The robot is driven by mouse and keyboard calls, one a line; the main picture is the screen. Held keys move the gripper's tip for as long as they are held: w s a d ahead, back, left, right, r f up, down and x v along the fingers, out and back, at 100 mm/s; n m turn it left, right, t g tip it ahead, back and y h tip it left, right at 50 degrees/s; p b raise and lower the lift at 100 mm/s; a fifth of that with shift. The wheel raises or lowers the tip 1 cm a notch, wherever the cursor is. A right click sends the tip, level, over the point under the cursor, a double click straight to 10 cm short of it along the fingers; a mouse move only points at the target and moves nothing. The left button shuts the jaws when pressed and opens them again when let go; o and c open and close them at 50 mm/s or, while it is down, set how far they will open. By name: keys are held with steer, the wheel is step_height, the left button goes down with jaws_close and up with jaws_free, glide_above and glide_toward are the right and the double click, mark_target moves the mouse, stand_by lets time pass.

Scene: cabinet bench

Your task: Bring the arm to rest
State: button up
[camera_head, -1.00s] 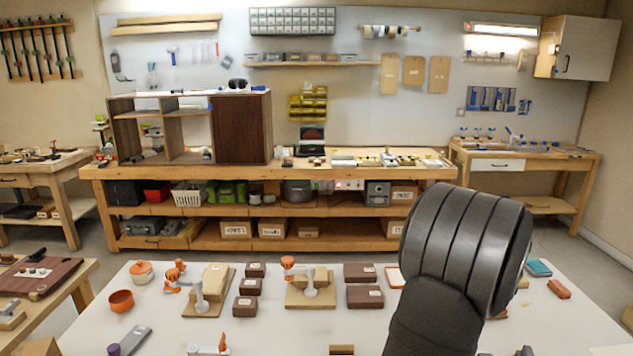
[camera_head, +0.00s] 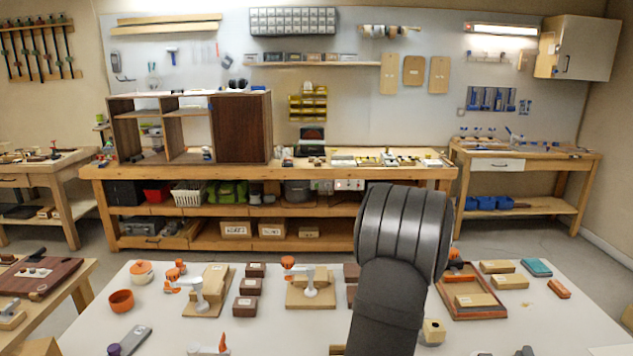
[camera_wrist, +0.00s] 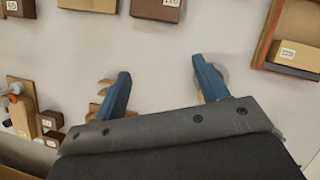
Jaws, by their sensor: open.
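My gripper (camera_wrist: 162,84) shows in the wrist view with its two blue fingers spread wide apart and nothing between them. It is above the white table (camera_head: 265,335), with bare white surface showing between the fingers. Tan wooden pieces (camera_wrist: 100,95) lie below and beside the left finger, partly hidden by it. A pale round thing is partly hidden behind the right finger. In the head view my dark arm rises at the right of centre, and my gripper is out of sight there.
Brown boxes (camera_head: 250,286), clamp boards (camera_head: 310,288) and an orange bowl (camera_head: 121,301) stand on the table's left and middle. A wooden tray (camera_head: 482,314) with a block (camera_head: 476,300) is right of my arm.

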steer(key=w+a+n, duration=0.1)
steer(key=w+a, duration=0.3)
steer(key=a, duration=0.3)
steer(key=shift+a+n+y, duration=0.3)
steer(key=shift+a, duration=0.05)
steer(key=s+d+m, duration=0.2)
steer(key=s+d, duration=0.3)
steer(key=d, duration=0.3)
steer(key=s+d+m+h, duration=0.1)
steer(key=s+d, duration=0.5)
steer(key=d, duration=0.3)
steer(key=shift+s+d+f+m, duration=0.15)
steer(key=shift+s+m, duration=0.15)
steer(key=shift+m, duration=0.1)
